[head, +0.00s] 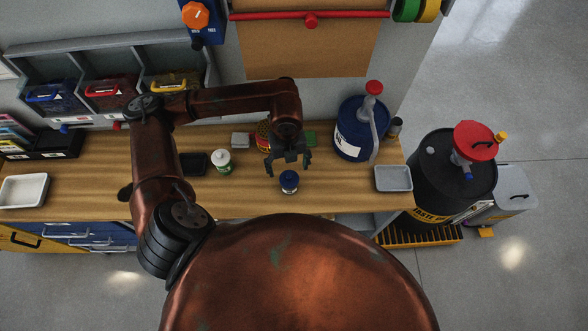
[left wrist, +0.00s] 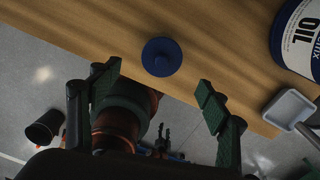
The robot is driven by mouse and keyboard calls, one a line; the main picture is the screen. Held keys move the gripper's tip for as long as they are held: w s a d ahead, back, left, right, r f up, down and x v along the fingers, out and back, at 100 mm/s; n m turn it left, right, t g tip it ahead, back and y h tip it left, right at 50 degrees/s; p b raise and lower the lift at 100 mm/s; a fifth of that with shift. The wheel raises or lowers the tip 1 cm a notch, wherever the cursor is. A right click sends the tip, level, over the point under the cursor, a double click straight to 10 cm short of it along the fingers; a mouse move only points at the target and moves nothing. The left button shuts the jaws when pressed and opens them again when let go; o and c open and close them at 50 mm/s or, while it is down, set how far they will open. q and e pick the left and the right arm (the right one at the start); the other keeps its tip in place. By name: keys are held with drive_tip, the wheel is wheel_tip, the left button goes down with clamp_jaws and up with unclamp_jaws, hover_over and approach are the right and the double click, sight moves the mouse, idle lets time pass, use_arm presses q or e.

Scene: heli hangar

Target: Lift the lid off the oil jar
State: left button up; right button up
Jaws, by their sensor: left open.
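A small jar with a blue lid (head: 289,181) stands upright on the wooden bench near its front edge. The lid hides most of the jar there. My left gripper (head: 289,163) is open and empty, just behind and above the jar in the head view. In the left wrist view the lid lies beyond and between the spread fingers (left wrist: 158,88), not touched by them. A small dark claw, seemingly my right gripper (left wrist: 162,138), hangs low beyond the bench edge.
A big blue oil drum (head: 352,135) with a red-topped pump stands behind right. A grey tray (head: 393,179) lies right of the jar. A white-and-green jar (head: 222,161) and a black tray (head: 193,164) stand left. The bench (head: 240,194) around the jar is clear.

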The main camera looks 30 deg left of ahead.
sight(289, 177)
use_arm(q)
drive_tip(key=shift+s+f, duration=0.1)
drive_tip(key=shift+f, duration=1.2)
wheel_tip(289, 177, down, 4)
drive_tip(key=shift+d+r+p, duration=0.15)
drive_tip(key=shift+r+p, duration=0.05)
drive_tip(key=shift+p, duration=0.4)
drive_tip(key=shift+f, duration=0.4)
drive_tip(key=c, duration=0.9)
use_arm(e)
drive_tip(key=shift+s+d+r, duration=0.1)
drive_tip(key=shift+s+r, duration=0.25)
drive_tip(key=shift+s, duration=0.2)
drive_tip(key=shift+s+r, duration=0.3)
drive_tip(key=shift+s, duration=0.2)
